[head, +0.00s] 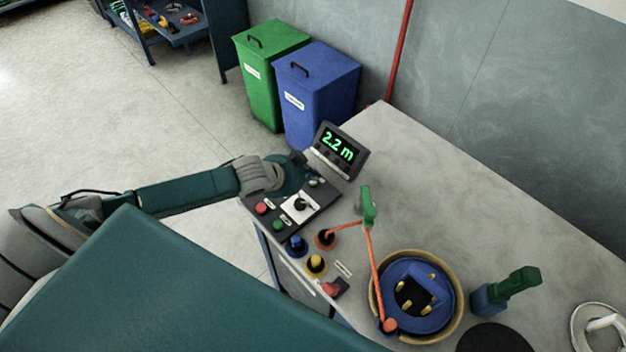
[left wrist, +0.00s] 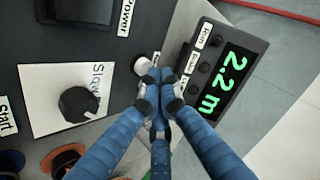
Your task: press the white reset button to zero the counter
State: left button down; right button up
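The counter (head: 338,150) stands at the left end of the bench and reads 2.2 m in green; it also shows in the left wrist view (left wrist: 222,80). A pale round button (left wrist: 142,64) shows beside the fingertips in the left wrist view, on the dark panel. My left gripper (left wrist: 160,84) has its blue fingers drawn together, with nothing seen between them. Its tips are close by the counter's button edge; contact cannot be told. My right gripper is out of view.
The control panel (head: 269,222) with knob and coloured buttons lies beside the counter. Further right are a tan-rimmed round tub (head: 459,300) with a blue reel, orange cord and a green-handled tool (head: 514,284). Green and blue bins (head: 318,95) stand behind.

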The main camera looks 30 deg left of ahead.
aim_at(312, 183)
pick_arm(q)
jog(key=shift+f, duration=0.55)
dwell(0.4)
jog(key=shift+r, duration=0.1)
jog(key=shift+r+p, duration=0.85)
jog(key=shift+r, duration=0.1)
notch_tip(312, 183, up, 5)
jog(key=p, duration=0.5)
dwell(0.7)
